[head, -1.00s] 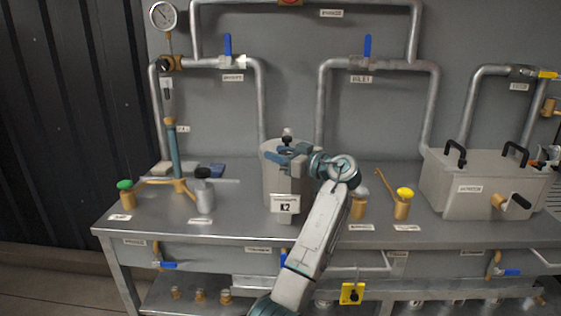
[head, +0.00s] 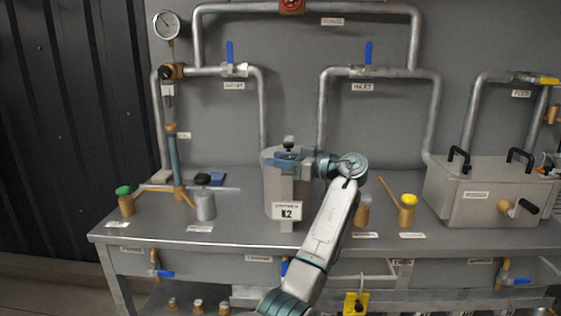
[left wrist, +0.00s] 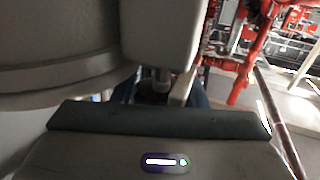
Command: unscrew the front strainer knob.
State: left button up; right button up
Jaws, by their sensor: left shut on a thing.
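The strainer (head: 271,195) is a grey canister with a "K2" label, standing upright on the bench in the head view. A dark knob (head: 288,142) shows on its top. My left gripper (head: 287,160) is at the canister's upper front, just below that top knob, and is shut on the front strainer knob. That knob is mostly hidden by the fingers. In the left wrist view, pale rounded bodies fill the upper left, and a small grey stem (left wrist: 160,80) shows by the dark gap between the fingers. My right gripper is not in view.
A green-capped fitting (head: 125,200) and a grey bottle (head: 205,205) stand to the left. A yellow-capped fitting (head: 408,208) and a grey box (head: 478,190) with black handles stand to the right. Pipes with blue levers (head: 368,52) run behind.

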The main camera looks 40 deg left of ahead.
pick_arm(q)
jog(key=o, duration=1)
jog(key=d, duration=0.3)
jog(key=w+d, duration=0.1)
jog(key=d, duration=0.3)
jog(key=w+d, duration=0.1)
jog(key=d, duration=0.2)
jog(key=shift+d+b, duration=0.25)
jog(key=shift+b, duration=0.15)
